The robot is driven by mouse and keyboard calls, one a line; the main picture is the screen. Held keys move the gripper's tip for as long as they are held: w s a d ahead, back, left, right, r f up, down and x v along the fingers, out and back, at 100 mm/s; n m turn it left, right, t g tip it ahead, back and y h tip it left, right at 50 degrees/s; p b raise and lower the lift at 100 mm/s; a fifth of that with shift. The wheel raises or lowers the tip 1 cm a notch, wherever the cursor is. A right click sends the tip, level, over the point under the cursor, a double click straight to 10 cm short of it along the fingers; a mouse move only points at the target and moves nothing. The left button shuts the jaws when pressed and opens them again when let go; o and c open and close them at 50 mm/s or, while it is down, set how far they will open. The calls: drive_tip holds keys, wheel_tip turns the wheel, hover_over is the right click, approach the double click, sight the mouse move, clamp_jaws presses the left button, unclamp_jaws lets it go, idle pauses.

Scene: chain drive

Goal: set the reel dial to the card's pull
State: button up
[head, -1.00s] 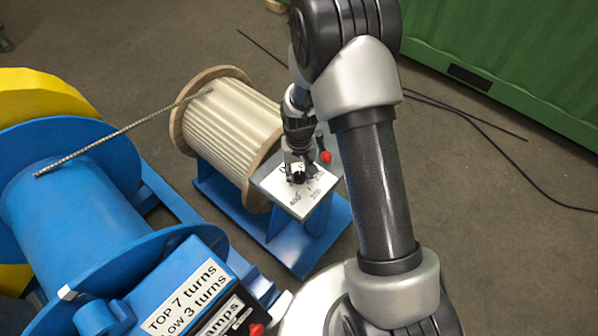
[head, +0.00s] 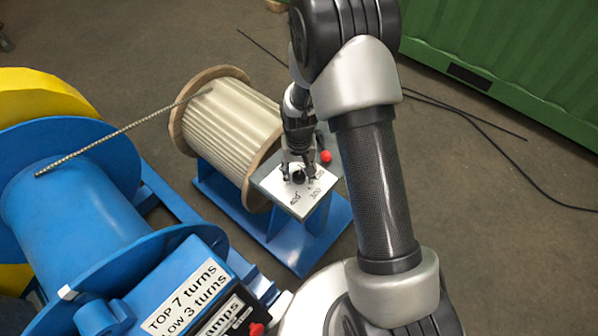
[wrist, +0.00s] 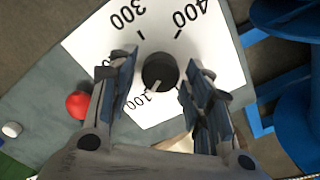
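The reel dial is a black round knob (wrist: 160,72) with a white mark, on a white scale plate (wrist: 216,62). In the wrist view its mark points down-left, towards the printed 100. The 300 and 400 also show; part of the scale is hidden. My gripper (wrist: 160,95) is open, with a finger on either side of the knob and visible gaps between them. In the head view, my gripper (head: 298,178) is over the plate on the reel stand. No card with a pull value can be made out.
A wooden-flanged reel (head: 232,130) of pale rope sits on a blue stand beside the plate. A red ball knob (head: 325,156) is close to my gripper. A blue winch drum (head: 75,225) with a label reading "TOP 7 turns" (head: 185,300) stands left. Black cables lie on the floor.

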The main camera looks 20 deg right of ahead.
drive_tip(key=shift+o, duration=0.2)
wheel_tip(320, 180, up, 12)
idle(0.6)
idle(0.3)
wheel_tip(320, 180, up, 16)
drive_tip(key=n+t, duration=0.1)
drive_tip(key=t, duration=0.1)
hover_over(299, 175)
drive_tip(key=s, duration=0.9)
drive_tip(key=s+r+n+t, duration=0.1)
drive_tip(key=s+r, duration=0.4)
drive_tip(key=s, duration=0.9)
drive_tip(key=shift+t, duration=0.8)
drive_tip(key=shift+s+d, duration=0.1)
